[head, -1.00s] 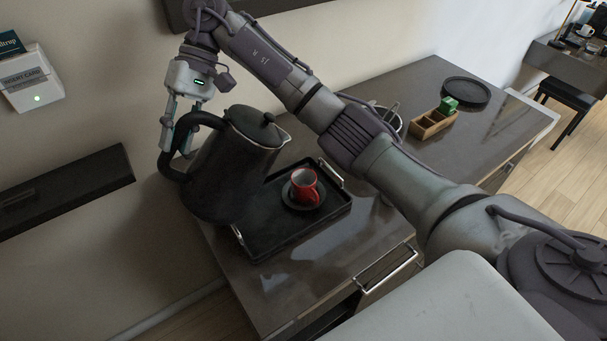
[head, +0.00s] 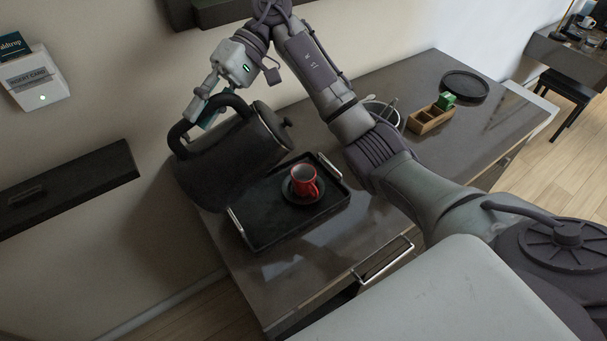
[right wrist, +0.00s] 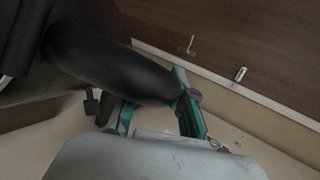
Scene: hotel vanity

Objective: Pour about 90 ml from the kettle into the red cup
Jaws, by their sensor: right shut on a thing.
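The black kettle (head: 228,162) is held in the air at the left end of the counter, tilted with its lid end to the right. My right gripper (head: 203,108) is shut on the kettle's handle (head: 181,134); the handle also shows between the fingers in the right wrist view (right wrist: 110,65). The red cup (head: 304,180) stands upright on a dark saucer (head: 291,194) on the black tray (head: 262,238), to the right of the kettle. The spout is hard to make out, and no stream of water shows. The cup's contents cannot be told. My left gripper is not in view.
A wooden box (head: 431,121) with green packets, a round black tray (head: 465,86) and a metal bowl (head: 381,112) stand further right on the counter (head: 400,205). A dark shelf (head: 70,190) and a card holder (head: 38,83) are on the left wall.

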